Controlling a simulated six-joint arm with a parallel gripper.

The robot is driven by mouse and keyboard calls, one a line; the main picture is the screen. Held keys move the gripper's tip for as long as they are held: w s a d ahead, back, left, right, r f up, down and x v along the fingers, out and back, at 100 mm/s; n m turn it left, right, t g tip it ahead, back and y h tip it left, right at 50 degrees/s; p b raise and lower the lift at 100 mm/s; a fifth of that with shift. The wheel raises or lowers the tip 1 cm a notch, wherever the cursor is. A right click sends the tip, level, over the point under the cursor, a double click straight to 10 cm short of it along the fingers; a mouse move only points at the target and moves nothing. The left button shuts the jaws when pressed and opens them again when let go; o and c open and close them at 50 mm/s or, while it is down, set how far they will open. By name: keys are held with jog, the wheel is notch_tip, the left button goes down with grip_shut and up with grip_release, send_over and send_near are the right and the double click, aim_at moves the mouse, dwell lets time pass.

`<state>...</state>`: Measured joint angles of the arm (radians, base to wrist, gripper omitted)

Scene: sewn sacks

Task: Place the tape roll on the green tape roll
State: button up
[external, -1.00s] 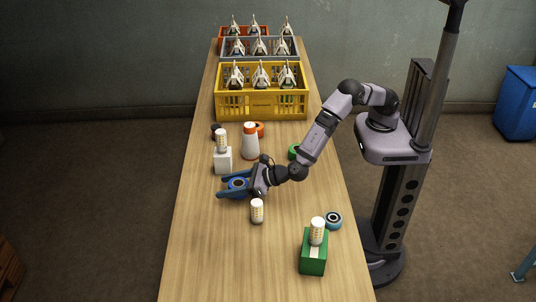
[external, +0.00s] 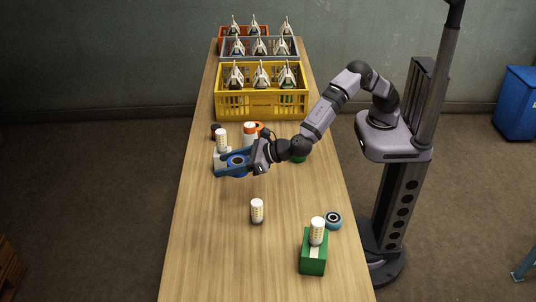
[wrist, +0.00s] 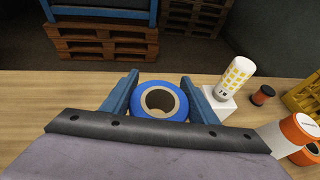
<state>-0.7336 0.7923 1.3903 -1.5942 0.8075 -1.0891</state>
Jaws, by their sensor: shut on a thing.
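A blue tape roll with a tan core (external: 238,166) is held between the fingers of my gripper (external: 233,163), above the wooden table in the external view. The wrist view shows the blue roll (wrist: 139,99) between the two blue fingers (wrist: 155,98), its hole facing the camera. The green tape roll (external: 299,159) lies on the table to the right of my gripper. It is mostly hidden behind my forearm in the external view, and I cannot see it in the wrist view.
A white block with a bottle on it (external: 222,144) stands close beside the gripper.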

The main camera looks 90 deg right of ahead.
aim_at(230, 163)
jog(key=r+p, duration=0.1)
jog(key=r, duration=0.1)
jog(key=a+r+p, duration=0.1)
jog(key=r+p, duration=0.1)
jog(key=s+r+p, duration=0.1)
jog(key=r+p, duration=0.1)
jog(key=shift+a+r, duration=0.3)
jog(key=shift+a, duration=0.1)
jog(key=shift+n+y, duration=0.3)
jog(key=s+p, duration=0.1)
jog(key=p, duration=0.1)
jog(key=s+p, duration=0.3)
jog(key=shift+d+r+p, duration=0.35)
jog(key=shift+r, duration=0.05)
jog(key=s+d+f+m+g+h+p, duration=0.2)
jog(key=s+d+m+h, duration=0.3)
jog(key=s+d, duration=0.55)
jog(key=s+d+f+m+g+h+p, duration=0.3)
jog(key=s+d, duration=0.5)
jog(key=d, duration=0.6)
jog(key=shift+m+h, duration=0.6)
jog(key=shift+h, duration=0.1)
jog(key=shift+w+a+f+p, duration=0.15)
jog(key=shift+f+p, duration=0.05)
jog(key=shift+f, duration=2.1)
jog(key=shift+w+a+f+p, duration=0.1)
jog(key=shift+f+p, duration=0.05)
jog(key=shift+f, duration=2.15)
